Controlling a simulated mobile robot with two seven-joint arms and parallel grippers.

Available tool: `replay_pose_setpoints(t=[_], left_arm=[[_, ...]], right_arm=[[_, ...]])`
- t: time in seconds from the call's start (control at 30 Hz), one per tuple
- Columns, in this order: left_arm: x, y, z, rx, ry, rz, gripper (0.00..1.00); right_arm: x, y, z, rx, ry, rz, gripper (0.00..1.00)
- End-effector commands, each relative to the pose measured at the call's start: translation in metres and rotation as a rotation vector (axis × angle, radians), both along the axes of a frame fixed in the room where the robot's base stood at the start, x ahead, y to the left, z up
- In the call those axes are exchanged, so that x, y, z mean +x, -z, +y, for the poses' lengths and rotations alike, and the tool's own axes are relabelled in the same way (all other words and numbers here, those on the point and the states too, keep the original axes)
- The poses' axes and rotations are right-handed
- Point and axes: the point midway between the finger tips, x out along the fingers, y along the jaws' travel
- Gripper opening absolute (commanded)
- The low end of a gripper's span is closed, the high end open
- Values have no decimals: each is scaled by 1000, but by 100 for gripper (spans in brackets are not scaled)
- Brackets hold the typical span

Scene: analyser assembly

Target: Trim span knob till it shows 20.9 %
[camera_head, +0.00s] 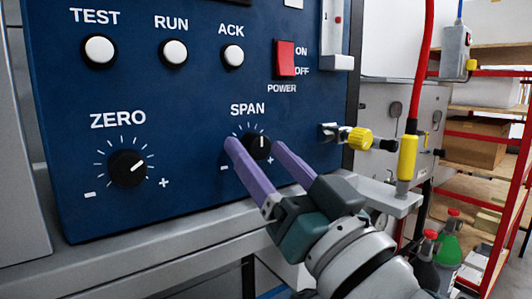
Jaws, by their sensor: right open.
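The span knob (259,147) is a black dial under the SPAN label on the blue panel, with its white pointer mark turned near straight up. My right gripper (251,143) reaches in from the lower right, open, with one purple finger on each side of the knob. Whether the fingers touch the knob cannot be told. The fingers hide parts of its sides and tick marks. No percentage display shows in the view. My left gripper is not in view.
The zero knob (128,168) is on the left of the panel. White buttons and a red power switch (285,58) are above. A yellow valve knob (360,139) and a yellow-ended red hose (407,157) are at the right. A grey ledge (170,258) runs below the panel.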

Motion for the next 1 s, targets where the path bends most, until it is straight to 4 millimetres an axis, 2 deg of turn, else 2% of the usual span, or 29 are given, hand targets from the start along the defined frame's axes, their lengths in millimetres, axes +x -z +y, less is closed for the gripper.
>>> replay_pose_setpoints(t=[0.07, 0.7, 1.0], left_arm=[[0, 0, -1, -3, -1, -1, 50], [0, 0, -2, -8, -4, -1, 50], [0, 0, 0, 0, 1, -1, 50]], right_arm=[[0, 0, 0, 0, 0, 0, 69], [0, 0, -1, 0, 1, 0, 0], [0, 0, -1, -7, 1, -5, 0]])
